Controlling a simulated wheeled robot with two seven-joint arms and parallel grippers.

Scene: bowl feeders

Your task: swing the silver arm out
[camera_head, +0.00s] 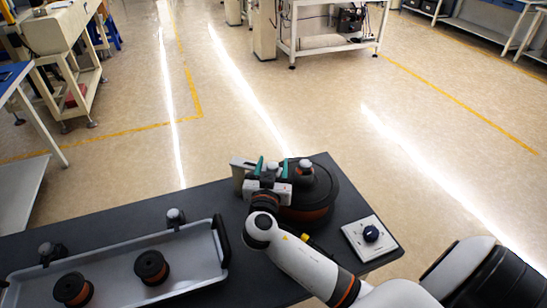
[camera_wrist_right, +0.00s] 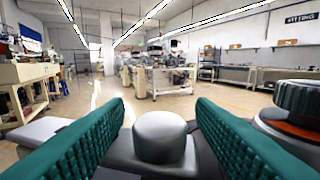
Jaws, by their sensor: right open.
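The bowl feeder (camera_head: 322,196), a round black unit with an orange band and a capped top, stands at the table's right end. A silver arm (camera_head: 239,167) shows as a pale block at its left side; the rest is hidden behind my gripper. My right gripper (camera_head: 271,167) is open, with teal fingers on either side of a grey rounded knob. In the right wrist view the knob (camera_wrist_right: 160,137) sits between the two fingers (camera_wrist_right: 158,125), with gaps showing on both sides. The feeder's dark cap (camera_wrist_right: 298,102) is right of the fingers. My left gripper is out of view.
A metal tray (camera_head: 192,262) with dark handles holds two black and copper spools (camera_head: 152,267) on the left. Grey knobs (camera_head: 175,217) stand along its far edge. A white control box (camera_head: 360,246) with a black dial lies right of my forearm. Open floor lies beyond the table.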

